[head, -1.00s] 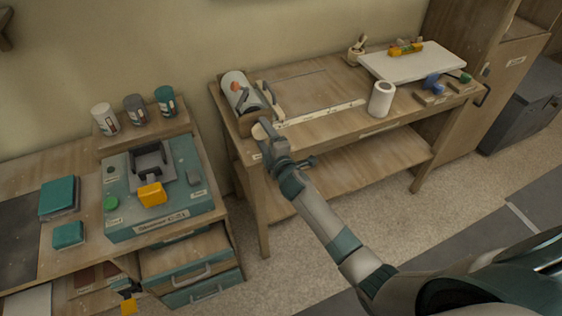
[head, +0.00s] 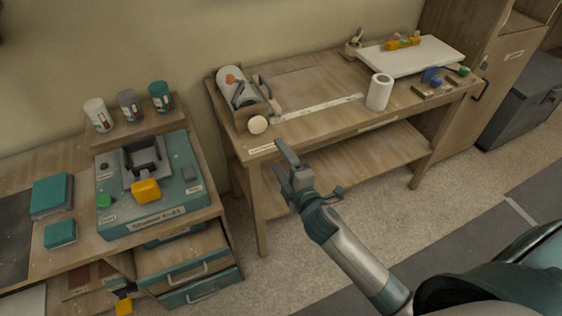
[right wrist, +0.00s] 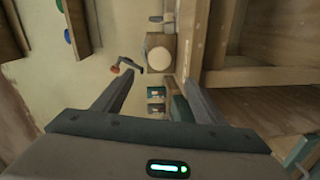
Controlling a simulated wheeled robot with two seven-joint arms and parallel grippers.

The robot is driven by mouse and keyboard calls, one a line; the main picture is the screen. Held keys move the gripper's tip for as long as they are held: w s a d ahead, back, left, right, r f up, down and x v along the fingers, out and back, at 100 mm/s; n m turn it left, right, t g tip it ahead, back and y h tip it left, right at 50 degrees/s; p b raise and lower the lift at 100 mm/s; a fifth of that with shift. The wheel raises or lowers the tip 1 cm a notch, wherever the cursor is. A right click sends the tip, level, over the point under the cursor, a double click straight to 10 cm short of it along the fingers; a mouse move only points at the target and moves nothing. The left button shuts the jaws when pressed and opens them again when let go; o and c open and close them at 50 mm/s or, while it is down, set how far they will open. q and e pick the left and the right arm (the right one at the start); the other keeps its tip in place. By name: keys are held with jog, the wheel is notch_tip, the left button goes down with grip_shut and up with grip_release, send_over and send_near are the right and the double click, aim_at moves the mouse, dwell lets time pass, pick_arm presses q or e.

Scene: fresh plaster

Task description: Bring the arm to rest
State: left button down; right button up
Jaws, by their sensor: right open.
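My right gripper (head: 281,160) reaches in from the lower right in the head view. It is in front of the right workbench's front edge, at its left end. Its two fingers are apart with nothing between them. In the right wrist view the two fingers (right wrist: 159,77) also stand apart and empty. A round cream disc end (right wrist: 158,59) shows beyond them; in the head view this disc (head: 258,124) sits at the bench's front left corner, apart from the gripper. My left gripper is not in view.
The right workbench (head: 325,107) carries a roll holder (head: 240,90), a white roll (head: 379,92) and a white board (head: 420,55). The left desk (head: 82,237) holds a teal machine (head: 180,202) and several cans. Open floor (head: 290,250) lies below the arm.

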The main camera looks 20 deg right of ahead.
jog(key=shift+s, duration=0.2)
jog(key=shift+f, duration=0.1)
dwell(0.4)
jog(key=s+d+f+m+g, duration=0.1)
jog(key=s+f+m+g, duration=0.15)
jog(key=f, duration=0.95)
jog(key=s+d+f+m+g, duration=0.1)
jog(key=s+f+g, duration=0.15)
jog(key=f, duration=0.95)
jog(key=s+f+m+g+b, duration=0.1)
jog(key=s+f+m+g, duration=0.1)
jog(key=s+f, duration=0.55)
jog(key=s+f+m+g, duration=0.2)
jog(key=s+f, duration=0.3)
jog(key=f, duration=0.5)
jog(key=s+f+m+g, duration=0.2)
jog(key=s+f, duration=0.4)
jog(key=s, duration=0.6)
jog(key=s+f+m+g, duration=0.2)
jog(key=s+f, duration=0.4)
jog(key=s, duration=0.6)
jog(key=s+f+m+g+b, duration=0.1)
jog(key=s+f, duration=0.5)
jog(key=s, duration=0.6)
jog(key=shift+d+f+m+g+h, duration=0.3)
jog(key=shift+f+m+g, duration=0.05)
jog(key=shift+m+g, duration=0.6)
